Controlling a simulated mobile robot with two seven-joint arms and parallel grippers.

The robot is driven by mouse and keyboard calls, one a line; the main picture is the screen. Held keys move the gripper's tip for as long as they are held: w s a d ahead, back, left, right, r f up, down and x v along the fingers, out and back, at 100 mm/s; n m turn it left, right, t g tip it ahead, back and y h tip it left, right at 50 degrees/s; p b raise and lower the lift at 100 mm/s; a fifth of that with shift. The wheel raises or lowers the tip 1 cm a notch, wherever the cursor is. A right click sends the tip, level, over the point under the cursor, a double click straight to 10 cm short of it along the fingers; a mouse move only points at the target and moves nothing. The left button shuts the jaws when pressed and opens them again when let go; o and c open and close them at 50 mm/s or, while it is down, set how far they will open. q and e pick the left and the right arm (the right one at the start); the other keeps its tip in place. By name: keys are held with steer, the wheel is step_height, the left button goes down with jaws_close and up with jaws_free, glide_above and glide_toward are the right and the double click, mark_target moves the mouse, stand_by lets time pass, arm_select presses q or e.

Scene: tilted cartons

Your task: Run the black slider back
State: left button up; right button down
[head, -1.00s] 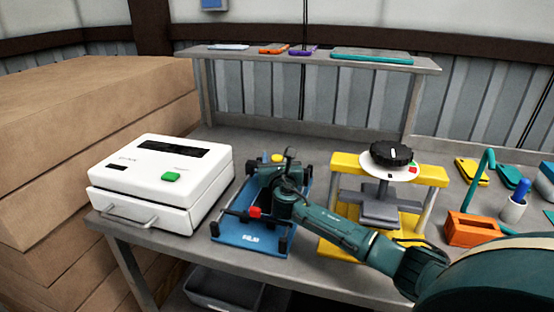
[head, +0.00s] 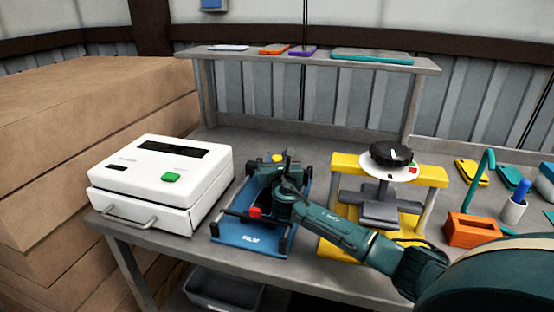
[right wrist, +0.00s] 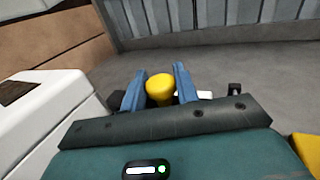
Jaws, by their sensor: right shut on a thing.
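The blue device (head: 252,236) with black corner posts and a red block (head: 254,212) on its near crossbar stands on the bench, left of centre. A yellow knob (head: 278,157) shows just beyond the gripper. My left gripper is not in view.
A white machine (head: 165,175) with a green button stands close on the left. A yellow press (head: 345,170) with a black dial stands close on the right. An orange block (head: 470,230) is farther right. A raised shelf (head: 300,62) runs behind.

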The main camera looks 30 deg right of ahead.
steer(key=w+d+b, duration=0.1)
steer(key=w+d, duration=0.1)
steer(key=d, duration=0.1)
steer(key=shift+w+d, duration=0.15)
steer(key=shift+w, duration=0.25)
steer(key=shift+d+r, duration=0.15)
steer(key=shift+d, duration=0.05)
steer(key=c, duration=1.4)
jaws_free()
steer(key=shift+w, duration=0.1)
steer(key=shift+c, duration=0.2)
steer(key=o, duration=0.3)
steer(key=shift+w, duration=0.1)
steer(key=v, duration=1.3)
